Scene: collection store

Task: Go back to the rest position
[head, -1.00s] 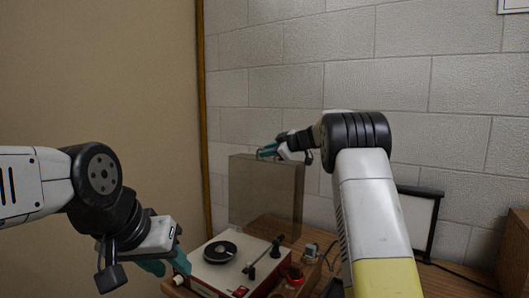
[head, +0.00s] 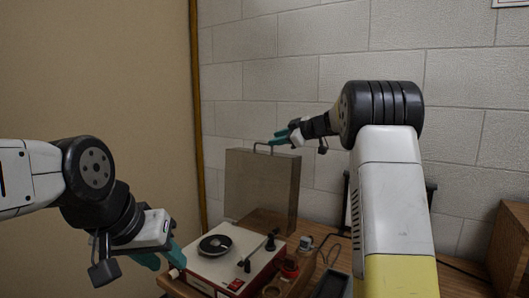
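The record player (head: 205,265) stands on the wooden table with a black disc (head: 215,245) on its platter. Its smoky, see-through lid (head: 262,188) stands upright at the back, with a thin handle (head: 263,146) on its top edge.
On the table (head: 312,229) right of the player are a red round item (head: 290,268), a small grey device (head: 306,243) with a cable and a dark tray (head: 332,286). A dark-framed panel is mostly hidden behind my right arm. A wooden box (head: 511,250) stands far right.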

